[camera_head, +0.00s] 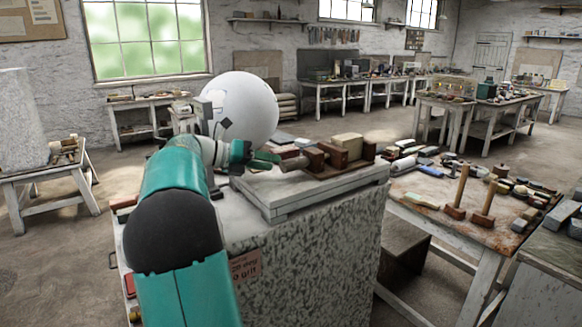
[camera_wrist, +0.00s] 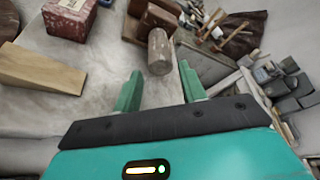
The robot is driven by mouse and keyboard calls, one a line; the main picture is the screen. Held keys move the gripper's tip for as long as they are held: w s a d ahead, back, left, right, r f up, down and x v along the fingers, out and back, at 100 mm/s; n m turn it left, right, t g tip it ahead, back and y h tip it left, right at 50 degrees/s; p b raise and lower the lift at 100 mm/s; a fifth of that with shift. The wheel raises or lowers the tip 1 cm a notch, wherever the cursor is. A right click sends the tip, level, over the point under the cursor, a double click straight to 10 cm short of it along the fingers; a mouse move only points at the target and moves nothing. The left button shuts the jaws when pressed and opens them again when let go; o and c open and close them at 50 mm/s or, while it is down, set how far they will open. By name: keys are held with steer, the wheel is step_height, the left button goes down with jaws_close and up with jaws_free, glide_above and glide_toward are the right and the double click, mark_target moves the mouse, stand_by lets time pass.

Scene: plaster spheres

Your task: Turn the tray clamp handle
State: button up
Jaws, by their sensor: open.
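The tray clamp (camera_head: 325,158) is a brown wooden block assembly on the grey tray (camera_head: 300,195). Its handle, a short round wooden cylinder (camera_head: 292,164), points left toward my gripper (camera_head: 264,157). In the wrist view the handle (camera_wrist: 159,48) shows with its round end facing me, in line with the gap between the green fingers of my gripper (camera_wrist: 160,72). The fingers are open, one on each side of the handle's end in the picture. I cannot tell whether the end is between them in depth. No contact is visible.
The tray lies on a speckled stone block (camera_head: 310,265). A large white sphere (camera_head: 240,108) is behind my arm. In the wrist view, a pale wooden wedge (camera_wrist: 42,70) and a dark red block (camera_wrist: 70,20) lie at left. A tool-covered table (camera_head: 425,200) stands at right.

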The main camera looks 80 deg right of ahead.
mark_target(283, 165)
steer(key=x, duration=0.7)
steer(key=shift+s+d+f, duration=0.1)
steer(key=shift+s+d, duration=0.05)
steer(key=c, duration=0.7)
steer(key=shift+m, duration=0.3)
steer(key=m+t+h, duration=0.1)
steer(key=m+t, duration=0.1)
steer(key=m, duration=0.1)
steer(key=m+t+h, duration=0.2)
steer(key=m, duration=0.2)
stand_by(0.4)
